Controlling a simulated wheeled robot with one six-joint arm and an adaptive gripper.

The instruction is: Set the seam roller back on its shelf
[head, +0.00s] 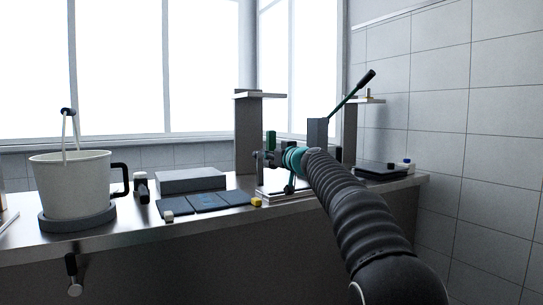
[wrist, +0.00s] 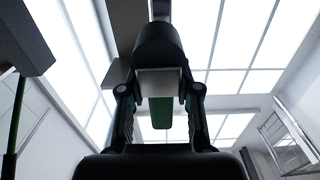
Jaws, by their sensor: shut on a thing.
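My gripper (head: 268,158) is over the bench, in front of the left shelf post, at the end of my dark ribbed arm. In the wrist view, my gripper (wrist: 160,105) is shut on the seam roller (wrist: 158,45), which shows as a thick black cylinder with a pale block at its base. The roller sticks out beyond the fingertips. A small pale shelf (head: 260,95) tops the left post, above my gripper. Another small shelf (head: 371,101) is on the right post, with a small upright piece on it.
A teal lever with a black grip (head: 352,92) rises right of my gripper, beside a grey block (head: 317,132). On the bench (head: 130,235) are a white bucket (head: 70,185), a grey box (head: 190,180), dark panels (head: 205,201) and a yellow block (head: 257,202).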

